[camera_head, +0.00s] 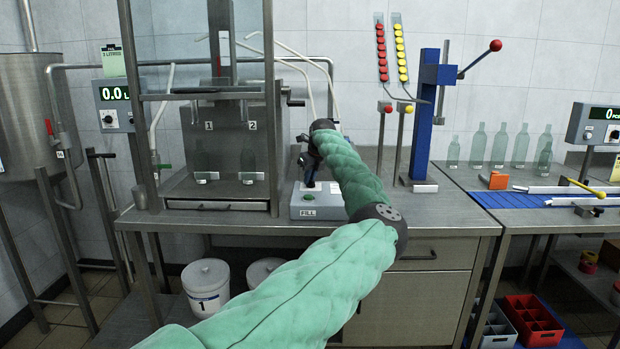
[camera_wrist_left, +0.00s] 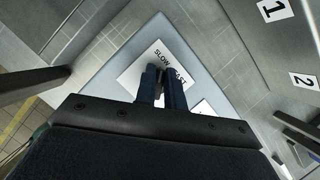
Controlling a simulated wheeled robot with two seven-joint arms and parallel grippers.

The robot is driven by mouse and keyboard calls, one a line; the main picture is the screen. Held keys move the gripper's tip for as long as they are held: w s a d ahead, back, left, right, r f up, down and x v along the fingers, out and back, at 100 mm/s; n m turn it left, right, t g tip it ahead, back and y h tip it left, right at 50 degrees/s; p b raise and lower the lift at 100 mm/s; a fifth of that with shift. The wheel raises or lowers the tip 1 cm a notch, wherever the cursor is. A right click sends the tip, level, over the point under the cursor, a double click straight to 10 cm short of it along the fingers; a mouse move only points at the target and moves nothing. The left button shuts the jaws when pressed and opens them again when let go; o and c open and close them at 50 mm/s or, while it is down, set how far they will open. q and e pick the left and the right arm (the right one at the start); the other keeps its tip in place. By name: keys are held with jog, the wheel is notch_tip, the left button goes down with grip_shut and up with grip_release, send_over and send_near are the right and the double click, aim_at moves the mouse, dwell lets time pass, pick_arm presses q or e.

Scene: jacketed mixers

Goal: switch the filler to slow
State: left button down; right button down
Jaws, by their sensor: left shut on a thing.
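The filler's grey control box (camera_head: 316,211), marked FILL, stands on the steel bench in front of the filler cabinet. In the left wrist view its top (camera_wrist_left: 118,62) carries a white label (camera_wrist_left: 140,72) reading SLOW and, partly covered, FAST. My left gripper (camera_head: 309,184) points down at the box top. In the wrist view its blue fingers (camera_wrist_left: 163,78) are shut on the small speed switch beside the label. The fingers hide nearly all of the switch, so its setting cannot be told. My right gripper is not in view.
Filler bays marked 1 and 2 (camera_head: 231,126) are behind the box, with a steel frame post (camera_head: 134,90) to the left. A blue press (camera_head: 431,100) with a red-knobbed lever stands to the right. Several bottles (camera_head: 500,147) stand further right.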

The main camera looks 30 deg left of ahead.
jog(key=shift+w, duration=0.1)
pick_arm(q)
jog(key=c, duration=1.5)
grip_release()
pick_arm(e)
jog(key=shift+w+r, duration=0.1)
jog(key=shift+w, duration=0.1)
pick_arm(q)
jog(key=shift+d+r, duration=0.1)
jog(key=v, duration=0.6)
jog(key=shift+r, duration=0.15)
jog(key=shift+s+d+r, duration=0.1)
jog(key=shift+d+r, duration=0.15)
jog(key=shift+r, duration=0.35)
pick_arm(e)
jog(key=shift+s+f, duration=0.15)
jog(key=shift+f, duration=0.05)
